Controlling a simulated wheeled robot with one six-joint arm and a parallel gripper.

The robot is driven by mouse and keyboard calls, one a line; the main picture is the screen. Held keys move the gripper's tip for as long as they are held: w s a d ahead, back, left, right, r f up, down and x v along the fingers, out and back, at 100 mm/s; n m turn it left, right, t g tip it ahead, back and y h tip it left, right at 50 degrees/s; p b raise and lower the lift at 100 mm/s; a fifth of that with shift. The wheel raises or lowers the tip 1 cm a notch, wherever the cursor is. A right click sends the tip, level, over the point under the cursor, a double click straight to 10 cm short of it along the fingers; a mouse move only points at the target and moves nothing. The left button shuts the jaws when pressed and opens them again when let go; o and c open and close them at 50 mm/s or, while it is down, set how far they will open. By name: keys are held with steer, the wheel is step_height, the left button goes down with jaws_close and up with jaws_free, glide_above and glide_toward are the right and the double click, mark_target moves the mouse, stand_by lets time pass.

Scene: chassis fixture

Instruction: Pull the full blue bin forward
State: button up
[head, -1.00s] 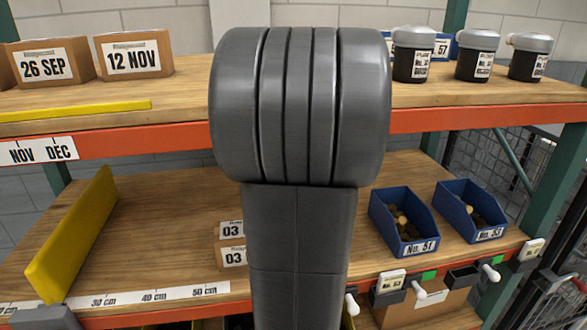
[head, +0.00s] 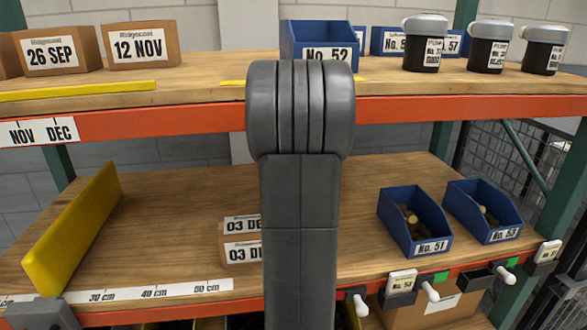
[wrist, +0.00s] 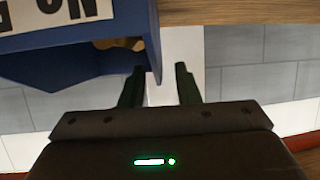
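A blue bin labelled No. 52 (head: 315,42) stands on the upper shelf, partly hidden behind my arm; its contents do not show in the head view. A blue bin (wrist: 75,45) with an upside-down label shows at the upper left of the wrist view; its number is cut off. My gripper (wrist: 158,84) has its two fingers apart, and the edge of the bin's wall reaches between them in the picture. I cannot tell whether they touch. Bins No. 51 (head: 414,222) and No. 53 (head: 482,212) on the lower shelf hold round brown pieces. My gripper is hidden in the head view.
Black jars with grey lids (head: 425,45) stand right on the upper shelf, near more blue bins (head: 389,41). Cardboard boxes (head: 145,45) stand left. A yellow divider (head: 72,230) rises from the lower shelf. White-tipped levers (head: 430,290) line its front edge.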

steer(key=shift+w+a+f, duration=0.2)
steer(key=shift+w+f, duration=0.05)
steer(key=shift+w, duration=0.25)
jaws_close()
steer(key=shift+s, duration=0.1)
